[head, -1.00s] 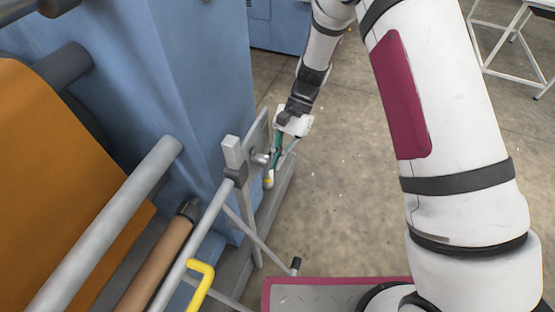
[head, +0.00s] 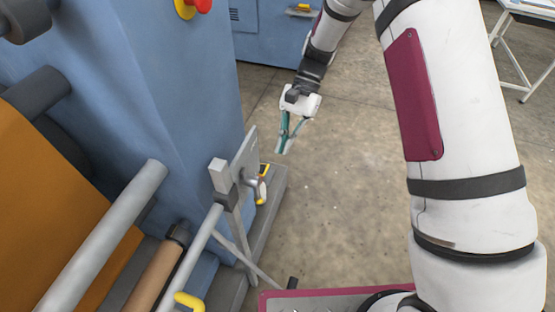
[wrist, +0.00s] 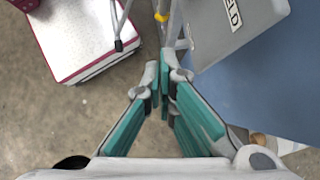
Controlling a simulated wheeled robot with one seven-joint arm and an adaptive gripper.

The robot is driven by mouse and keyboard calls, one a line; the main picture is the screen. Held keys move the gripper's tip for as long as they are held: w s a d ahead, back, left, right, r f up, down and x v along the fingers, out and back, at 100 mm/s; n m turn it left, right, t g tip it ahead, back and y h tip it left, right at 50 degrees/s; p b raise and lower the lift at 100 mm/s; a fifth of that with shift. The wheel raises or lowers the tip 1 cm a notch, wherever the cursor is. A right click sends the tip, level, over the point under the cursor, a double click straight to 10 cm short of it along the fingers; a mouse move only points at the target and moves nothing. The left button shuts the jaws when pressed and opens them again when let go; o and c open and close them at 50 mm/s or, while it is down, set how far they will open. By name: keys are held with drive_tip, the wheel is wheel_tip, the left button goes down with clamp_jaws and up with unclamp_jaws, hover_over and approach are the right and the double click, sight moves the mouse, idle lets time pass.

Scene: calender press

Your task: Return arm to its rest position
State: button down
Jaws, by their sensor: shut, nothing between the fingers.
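My gripper (head: 283,146) is in the upper middle of the head view, above open floor. Its teal-padded fingers point down and meet at the tips. It is shut and empty. In the wrist view my gripper (wrist: 165,85) shows its fingers closed together, with nothing between them. A lever with a yellow and black grip (head: 262,184) is on the side of the blue press (head: 180,130), below and left of my gripper and apart from it.
A grey bracket and post (head: 219,176) stand at the press corner. Rollers (head: 110,235) and an orange sheet (head: 50,190) fill the left. A red button (head: 203,5) is on the press. A white table frame (head: 515,60) is at the upper right. The floor (head: 340,220) between is clear.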

drive_tip(key=s+d+r+n+t+h+p, duration=0.1)
drive_tip(key=s+d+r+n+t, duration=0.3)
drive_tip(key=r, duration=0.7)
drive_tip(key=s+d+r+m+t+h+p, duration=0.1)
drive_tip(key=s+d+r, duration=0.4)
drive_tip(key=r, duration=0.7)
drive_tip(key=s+d+r+n+t+h+p, duration=0.1)
drive_tip(key=s+d+r+t, duration=0.1)
drive_tip(key=s, duration=0.6)
drive_tip(key=s+d+r+n+t+h+p, duration=0.1)
drive_tip(key=s+d+r+n+t, duration=0.1)
drive_tip(key=s+d, duration=0.3)
drive_tip(key=s+t, duration=0.1)
drive_tip(key=s, duration=0.3)
drive_tip(key=shift+d+r+t+p, duration=0.25)
drive_tip(key=shift+r+t+p, duration=0.05)
drive_tip(key=shift+r+t, duration=0.1)
drive_tip(key=shift+r, duration=0.1)
